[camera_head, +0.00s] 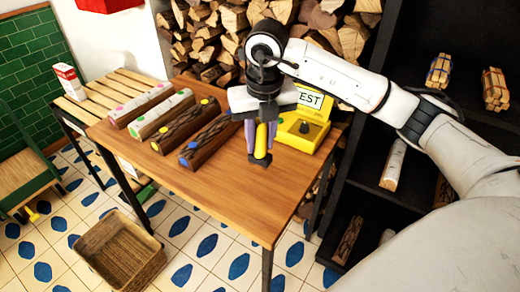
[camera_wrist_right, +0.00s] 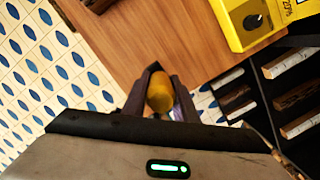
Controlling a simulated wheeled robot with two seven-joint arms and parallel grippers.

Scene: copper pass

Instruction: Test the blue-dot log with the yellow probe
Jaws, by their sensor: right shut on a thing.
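The blue-dot log (camera_head: 210,142) is dark-barked and lies on the wooden table (camera_head: 250,205), nearest the gripper in a row of logs; its blue dot is at the near end. My right gripper (camera_head: 262,142) is shut on the yellow probe (camera_head: 261,157), which points down above the table, right of the blue-dot log and apart from it. In the wrist view the probe (camera_wrist_right: 160,93) sits between the gripper fingers (camera_wrist_right: 158,100). The yellow tester (camera_head: 300,138) with a TEST sign stands at the table's right side. My left gripper is out of view.
Logs with yellow (camera_head: 178,127), green (camera_head: 160,115) and pink (camera_head: 140,104) dots lie left of the blue-dot log. The table front is clear. A wicker basket (camera_head: 107,268) stands on the tiled floor. Dark shelves (camera_head: 360,175) stand right; stacked firewood (camera_head: 335,15) is behind.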

